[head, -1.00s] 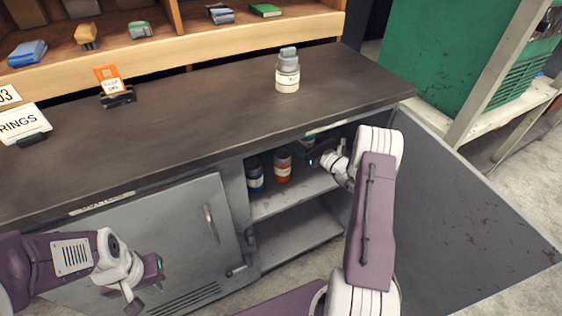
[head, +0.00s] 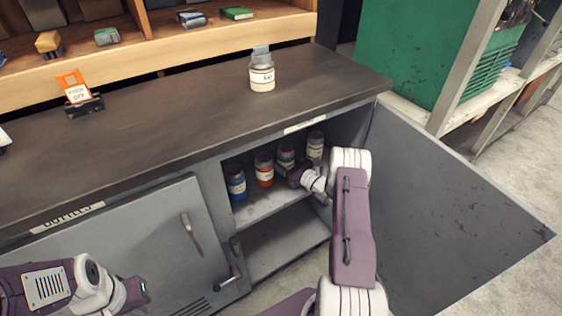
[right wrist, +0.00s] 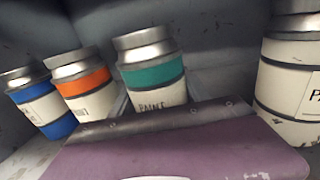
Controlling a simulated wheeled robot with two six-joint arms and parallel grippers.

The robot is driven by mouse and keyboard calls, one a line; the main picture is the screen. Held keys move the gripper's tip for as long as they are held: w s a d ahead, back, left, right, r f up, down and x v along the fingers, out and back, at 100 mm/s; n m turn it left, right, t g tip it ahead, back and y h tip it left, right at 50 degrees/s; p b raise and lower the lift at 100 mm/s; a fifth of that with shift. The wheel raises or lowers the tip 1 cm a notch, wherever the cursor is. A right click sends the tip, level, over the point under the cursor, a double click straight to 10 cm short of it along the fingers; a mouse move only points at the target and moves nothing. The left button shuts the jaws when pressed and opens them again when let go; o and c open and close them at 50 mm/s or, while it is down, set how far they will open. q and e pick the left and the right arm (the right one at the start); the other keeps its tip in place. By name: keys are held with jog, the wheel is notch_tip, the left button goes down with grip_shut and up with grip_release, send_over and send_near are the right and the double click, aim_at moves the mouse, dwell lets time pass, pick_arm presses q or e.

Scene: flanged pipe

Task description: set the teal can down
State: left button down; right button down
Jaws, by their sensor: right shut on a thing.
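The teal can (head: 286,157) is inside the open cabinet, on the upper shelf level, between the orange can and a white can. In the right wrist view the teal can (right wrist: 153,75) has a silver lid, a teal band and a white label reading PAINT. My right gripper (head: 289,174) reaches into the cabinet and is shut on the teal can. My gripper body hides the can's lower part, so I cannot tell whether its base touches the shelf. My left gripper (head: 143,290) is outside, in front of the closed door; its jaw opening is unclear.
The orange can (head: 264,169) and the blue can (head: 236,182) stand to the left on the shelf (head: 262,208). A white can (head: 315,147) stands to the right. The open door (head: 440,200) is right of my arm. Another white-labelled can (head: 262,72) stands on the countertop.

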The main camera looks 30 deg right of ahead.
jog(key=c, duration=0.8)
grip_release()
